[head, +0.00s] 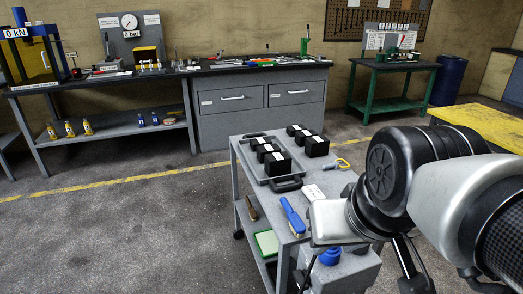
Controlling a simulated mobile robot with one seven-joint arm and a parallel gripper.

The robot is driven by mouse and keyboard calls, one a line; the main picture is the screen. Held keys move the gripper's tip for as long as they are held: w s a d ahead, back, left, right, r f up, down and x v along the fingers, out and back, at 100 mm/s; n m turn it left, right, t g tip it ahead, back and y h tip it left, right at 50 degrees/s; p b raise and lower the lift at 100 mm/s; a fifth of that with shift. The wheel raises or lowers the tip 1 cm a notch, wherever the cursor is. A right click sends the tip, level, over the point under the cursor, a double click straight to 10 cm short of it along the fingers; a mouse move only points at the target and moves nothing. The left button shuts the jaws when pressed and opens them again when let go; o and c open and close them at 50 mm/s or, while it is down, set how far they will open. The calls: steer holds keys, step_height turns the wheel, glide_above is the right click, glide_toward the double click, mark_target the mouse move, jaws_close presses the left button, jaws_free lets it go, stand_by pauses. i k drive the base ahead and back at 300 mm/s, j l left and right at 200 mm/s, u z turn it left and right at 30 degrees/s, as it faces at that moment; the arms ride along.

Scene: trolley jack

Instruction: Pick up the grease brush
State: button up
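A blue-handled tool (292,215) with a yellowish lower end lies on the grey trolley's top, left of my arm; it looks like the grease brush, but its end is too small to be sure. My arm comes in from the right and reaches over the trolley's near right part. The dark, thin parts of my gripper (310,263) show below the pale wrist, close to the blue-handled tool in the picture. Most of the gripper is hidden behind the wrist, so its opening and anything in it cannot be made out.
The trolley top also holds a grey tray (258,175) with several black boxes, a yellow-handled item (343,164) and a white card (312,193). A brown item (251,209) and a green item (266,243) lie on its lower shelf. Left floor is clear.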

mark_target(299, 228)
steer(key=z, duration=0.8)
steer(key=j+z, duration=0.3)
steer(key=j, duration=0.5)
steer(key=k+j+z, duration=0.1)
steer(key=j+z, duration=0.25)
steer(key=j, duration=0.4)
steer(key=i+j+z, duration=0.2)
steer(key=j, duration=0.4)
steer(key=j+z, duration=0.25)
steer(key=j, duration=0.3)
steer(key=k, duration=0.05)
